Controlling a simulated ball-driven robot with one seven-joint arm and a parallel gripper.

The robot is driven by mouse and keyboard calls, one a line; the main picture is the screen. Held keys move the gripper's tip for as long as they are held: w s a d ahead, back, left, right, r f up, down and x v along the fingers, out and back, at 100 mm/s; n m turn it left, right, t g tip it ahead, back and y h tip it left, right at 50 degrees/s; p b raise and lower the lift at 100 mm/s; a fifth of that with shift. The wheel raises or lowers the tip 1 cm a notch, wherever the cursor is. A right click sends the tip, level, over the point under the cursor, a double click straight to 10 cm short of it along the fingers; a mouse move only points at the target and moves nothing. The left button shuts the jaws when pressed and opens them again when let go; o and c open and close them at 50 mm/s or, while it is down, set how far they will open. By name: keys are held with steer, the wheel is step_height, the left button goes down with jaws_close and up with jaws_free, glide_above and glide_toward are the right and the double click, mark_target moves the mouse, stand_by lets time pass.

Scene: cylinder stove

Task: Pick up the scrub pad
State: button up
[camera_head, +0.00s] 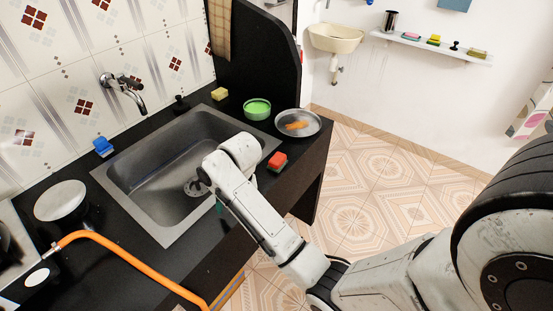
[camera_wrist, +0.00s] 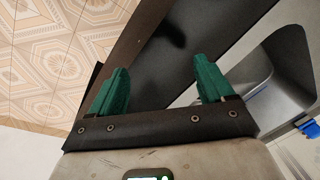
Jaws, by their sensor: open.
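Several pad-like items show in the head view, and I cannot tell for certain which is the scrub pad. A red pad with a dark underside (camera_head: 277,161) lies on the black counter right of the sink, just beyond my wrist. A yellow pad (camera_head: 220,93) lies at the back of the counter, and a blue scrubber (camera_head: 103,146) sits left of the sink. My gripper (camera_wrist: 162,68) is open and empty, its green fingers spread over the dark counter edge. In the head view my arm hides most of it. No pad shows between the fingers.
The steel sink (camera_head: 128,193) is left of my gripper. A green bowl (camera_head: 257,109) and a metal plate (camera_head: 312,133) with an orange item stand at the counter's right end. An orange hose (camera_head: 120,247) crosses the front left. A wall shelf (camera_head: 430,46) holds more pads.

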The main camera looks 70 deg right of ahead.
steer(key=d+r+m, duration=0.1)
steer(key=d, duration=0.2)
steer(key=d+r+m, duration=0.1)
steer(key=d, duration=0.3)
steer(key=d+r+m, duration=0.2)
steer(key=d, duration=0.1)
steer(key=shift+w+d+r+g, duration=0.1)
steer(key=shift+w+d+g, duration=0.25)
steer(key=shift+g, duration=0.05)
steer(key=s+d+r+m, duration=0.1)
steer(key=d, duration=0.2)
steer(key=s+d+r+m, duration=0.1)
steer(key=d+r+m, duration=0.1)
steer(key=d, duration=0.2)
steer(key=s+d+r+m+g, duration=0.1)
steer(key=d, duration=0.3)
steer(key=shift+s+r+m+p, duration=0.3)
steer(key=shift+p, duration=0.05)
steer(key=shift+s+d+f, duration=0.15)
steer(key=shift+d+f, duration=0.05)
steer(key=shift+f, duration=0.1)
glide_above(277, 159)
step_height(277, 159, down, 4)
steer(key=shift+d+f+b, duration=0.1)
steer(key=shift+d+b, duration=0.05)
steer(key=shift+b, duration=0.2)
steer(key=shift+f, duration=2.85)
steer(key=shift+c, duration=0.4)
steer(key=c, duration=1)
